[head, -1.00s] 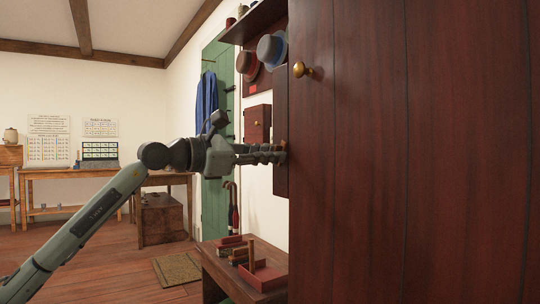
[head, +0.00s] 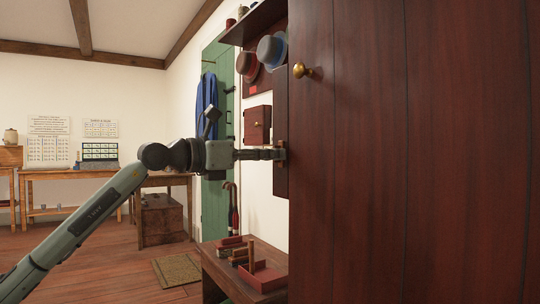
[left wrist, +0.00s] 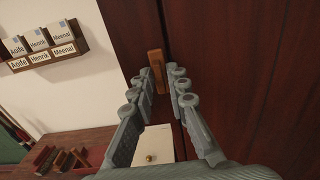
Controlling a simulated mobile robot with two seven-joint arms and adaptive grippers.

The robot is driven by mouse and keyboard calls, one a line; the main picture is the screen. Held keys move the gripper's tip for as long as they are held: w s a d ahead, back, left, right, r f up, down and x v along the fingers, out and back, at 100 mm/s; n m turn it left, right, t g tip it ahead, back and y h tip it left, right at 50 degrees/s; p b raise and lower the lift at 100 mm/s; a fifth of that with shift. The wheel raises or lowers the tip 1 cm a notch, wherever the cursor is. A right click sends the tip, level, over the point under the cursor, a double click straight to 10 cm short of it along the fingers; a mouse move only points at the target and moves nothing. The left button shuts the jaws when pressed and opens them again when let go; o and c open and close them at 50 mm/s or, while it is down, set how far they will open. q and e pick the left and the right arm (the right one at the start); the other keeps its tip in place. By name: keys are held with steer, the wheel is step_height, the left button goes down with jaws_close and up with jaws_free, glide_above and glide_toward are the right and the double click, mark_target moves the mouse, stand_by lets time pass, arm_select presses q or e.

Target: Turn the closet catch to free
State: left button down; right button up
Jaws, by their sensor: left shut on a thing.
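The closet catch (left wrist: 156,70) is a small light-brown wooden bar beside a dark seam in the red-brown wood in the left wrist view. It lies lengthwise up the picture there. My left gripper (left wrist: 160,82) is shut on the catch, one finger on each side. In the head view my left gripper (head: 279,153) reaches the closet's left edge, and the catch is mostly hidden. My right gripper is not in view.
A low bench (head: 222,262) with a red tray (head: 263,276) and small items stands below my left gripper. A small red cabinet (head: 257,124) and hats (head: 271,50) hang behind it. A labelled rack (left wrist: 48,48) shows in the left wrist view.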

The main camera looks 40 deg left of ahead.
arm_select(q)
steer(key=c, duration=1.7)
jaws_free()
steer(key=shift+s, duration=0.1)
steer(key=v, duration=1.2)
